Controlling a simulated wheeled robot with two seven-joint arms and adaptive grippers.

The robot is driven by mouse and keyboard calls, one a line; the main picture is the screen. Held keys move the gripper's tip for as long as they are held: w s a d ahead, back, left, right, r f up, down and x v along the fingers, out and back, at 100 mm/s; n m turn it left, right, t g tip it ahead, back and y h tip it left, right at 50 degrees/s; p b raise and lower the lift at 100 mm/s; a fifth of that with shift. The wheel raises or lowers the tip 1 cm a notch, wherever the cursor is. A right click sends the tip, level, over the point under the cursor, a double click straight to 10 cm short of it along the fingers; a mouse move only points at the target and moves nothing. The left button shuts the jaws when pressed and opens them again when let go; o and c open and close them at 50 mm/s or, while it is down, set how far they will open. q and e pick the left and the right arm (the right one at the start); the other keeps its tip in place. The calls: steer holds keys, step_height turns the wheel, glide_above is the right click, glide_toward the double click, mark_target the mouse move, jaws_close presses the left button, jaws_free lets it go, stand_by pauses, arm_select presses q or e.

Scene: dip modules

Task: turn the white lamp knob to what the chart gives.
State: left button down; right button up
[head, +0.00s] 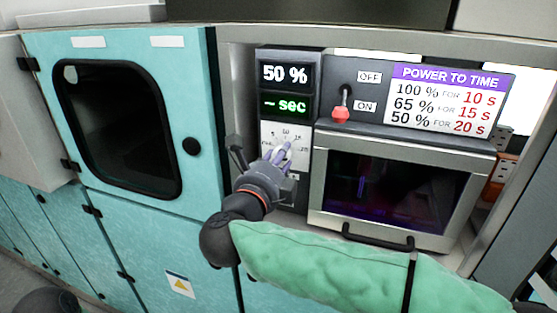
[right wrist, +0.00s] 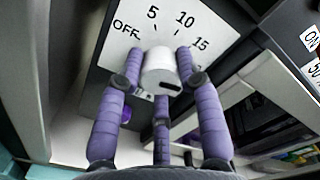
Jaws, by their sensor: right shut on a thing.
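The white lamp knob (right wrist: 158,66) sits on a white dial plate (right wrist: 195,32) marked OFF, 5, 10 and 15 in the right wrist view. My right gripper (right wrist: 160,62) is shut on the knob, its purple fingers around it; it also shows in the head view (head: 281,154). The knob has a dark slot on its near face; which mark it points to I cannot tell. Part of the dial is hidden. The display above (head: 284,74) reads 50 %, and the green one (head: 285,106) reads a dash and sec. The chart (head: 447,97) gives 50 % for 20 s.
Right of the displays, a red-tipped lever (head: 341,112) hangs down by the ON label. Below it is a dark-windowed chamber (head: 395,195) with a black handle (head: 378,238). A closed teal cabinet door (head: 195,90) stands at left.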

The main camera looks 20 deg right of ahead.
steer(key=shift+f, duration=0.1)
steer(key=o, duration=1.1)
steer(key=shift+d, duration=0.15)
steer(key=shift+o, duration=0.2)
steer(key=v, duration=1.2)
